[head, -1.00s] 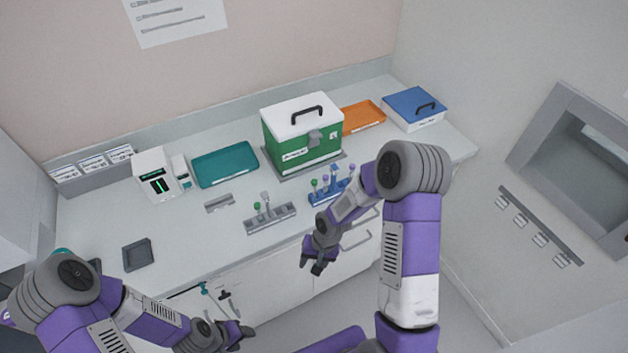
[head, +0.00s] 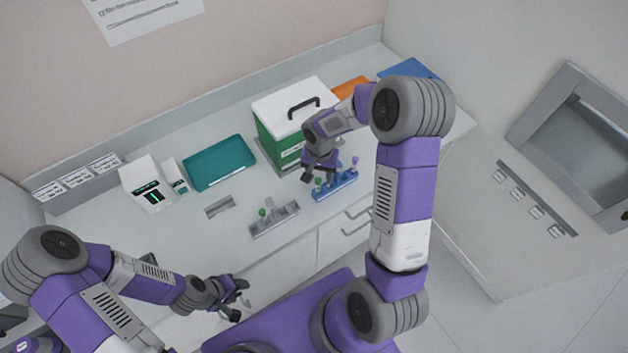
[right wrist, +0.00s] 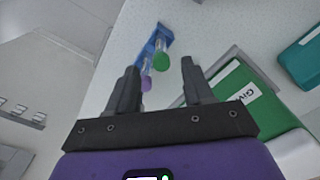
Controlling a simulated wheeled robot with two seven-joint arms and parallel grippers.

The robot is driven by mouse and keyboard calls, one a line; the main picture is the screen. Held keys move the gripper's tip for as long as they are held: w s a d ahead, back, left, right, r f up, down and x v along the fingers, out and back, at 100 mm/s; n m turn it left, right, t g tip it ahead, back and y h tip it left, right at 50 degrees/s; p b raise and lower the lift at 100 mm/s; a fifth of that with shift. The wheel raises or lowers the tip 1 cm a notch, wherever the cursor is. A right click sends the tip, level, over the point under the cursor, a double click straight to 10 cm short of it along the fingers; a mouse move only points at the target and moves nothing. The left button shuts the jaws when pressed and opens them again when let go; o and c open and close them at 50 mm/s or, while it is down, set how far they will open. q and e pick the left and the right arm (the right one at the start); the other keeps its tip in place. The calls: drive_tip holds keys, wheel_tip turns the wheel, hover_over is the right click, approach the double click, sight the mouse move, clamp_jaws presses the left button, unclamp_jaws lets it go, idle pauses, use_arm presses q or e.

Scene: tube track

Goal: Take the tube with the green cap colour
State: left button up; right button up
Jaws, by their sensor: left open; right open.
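A green-capped tube (right wrist: 161,62) stands in the blue rack (head: 343,188); in the right wrist view its cap shows between my finger tips. A purple-capped tube (right wrist: 146,83) is close beside it. My right gripper (head: 316,176) is open and empty, pointing down over the left part of this rack and hiding some of its tubes. Another green cap (head: 262,212) shows at the grey rack (head: 275,221), to the left. My left gripper (head: 240,298) is open and empty, low in front of the counter.
A green box with a white lid (head: 284,104) stands right behind my right gripper. A teal tray (head: 220,163) and a white device (head: 146,186) lie further left. An orange tray (head: 352,88) and a blue-lidded box (head: 405,71) are at the back right.

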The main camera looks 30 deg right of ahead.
sight(318, 185)
drive_tip(key=f, duration=0.4)
drive_tip(key=f+p, duration=0.1)
drive_tip(key=f, duration=0.1)
drive_tip(key=shift+s+a, duration=0.15)
drive_tip(key=shift+a, duration=0.1)
drive_tip(key=c, duration=0.9)
